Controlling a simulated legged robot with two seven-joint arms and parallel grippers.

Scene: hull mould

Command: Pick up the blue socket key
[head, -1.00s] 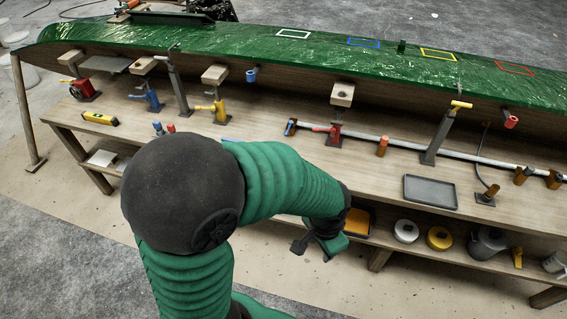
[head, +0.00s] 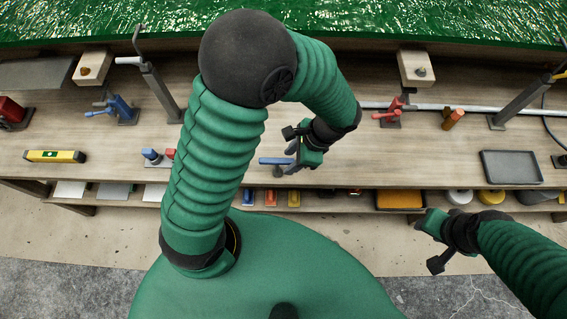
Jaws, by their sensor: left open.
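The blue socket key (head: 270,161) shows as a blue crossbar with a short dark stem, near the front edge of the bench top. My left gripper (head: 290,150) is open beside the bar's right end, with its two dark fingers spread apart. I cannot tell whether a finger touches the key, and the gripper partly covers that end. My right gripper (head: 431,243) looks open and empty, low at the right in front of the bench.
The green hull (head: 420,22) lies along the back. A yellow level (head: 54,156), a blue jack (head: 118,110), a red jack (head: 393,114), an orange-brown cylinder (head: 453,118) and a grey tray (head: 511,167) are on the bench. A lower shelf holds small blue, red and yellow blocks and an orange-yellow bin (head: 399,200).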

